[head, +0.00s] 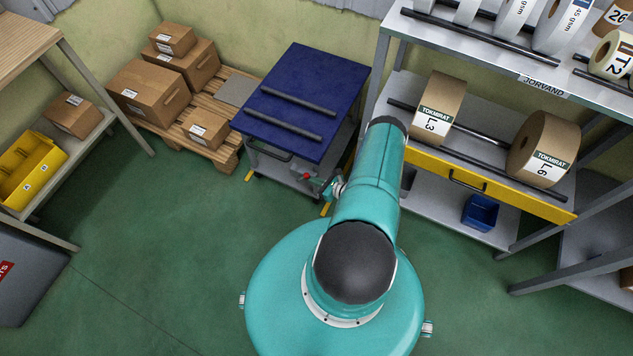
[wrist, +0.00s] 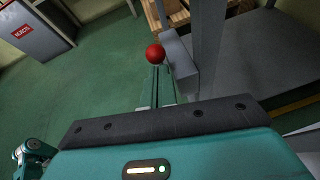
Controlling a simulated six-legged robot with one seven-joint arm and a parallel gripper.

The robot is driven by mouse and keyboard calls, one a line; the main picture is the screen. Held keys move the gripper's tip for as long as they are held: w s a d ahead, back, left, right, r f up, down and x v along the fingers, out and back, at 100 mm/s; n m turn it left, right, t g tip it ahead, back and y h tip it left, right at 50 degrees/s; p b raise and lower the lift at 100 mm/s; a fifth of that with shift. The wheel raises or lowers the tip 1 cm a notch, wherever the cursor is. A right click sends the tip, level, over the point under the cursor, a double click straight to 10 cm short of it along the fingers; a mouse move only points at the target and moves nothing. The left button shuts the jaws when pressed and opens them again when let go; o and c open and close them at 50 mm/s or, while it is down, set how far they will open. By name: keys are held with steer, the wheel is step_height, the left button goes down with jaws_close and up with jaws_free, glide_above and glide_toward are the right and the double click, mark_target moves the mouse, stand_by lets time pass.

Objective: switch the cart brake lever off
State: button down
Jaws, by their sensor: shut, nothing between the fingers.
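The cart (head: 297,112) has a dark blue top with two dark rods on it and stands in the upper middle of the head view. The brake lever's red knob (head: 306,176) shows low on the cart's near side. In the wrist view the red ball knob (wrist: 155,53) is beside a grey bracket (wrist: 180,65) on the cart frame. My gripper (wrist: 158,74) is shut and empty, its fingertips just below the knob in the picture. Whether they touch it I cannot tell. In the head view my gripper (head: 329,186) is small, right of the knob.
A shelf rack (head: 545,88) with paper rolls stands close on the right, with a yellow drawer (head: 490,185). A pallet (head: 226,151) with cardboard boxes is left of the cart. The green floor (head: 170,230) in front is open.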

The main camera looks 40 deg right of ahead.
mark_target(306, 175)
steer(key=shift+w+a+r+g+h, duration=0.15)
steer(key=shift+w+a+r+g, duration=0.1)
steer(key=shift+w+r+g, duration=0.45)
steer(key=shift+w+a+r+g+h, duration=0.15)
steer(key=shift+w+a+r+g, duration=0.1)
steer(key=shift+w+r+g, duration=0.4)
steer(key=shift+s, duration=0.1)
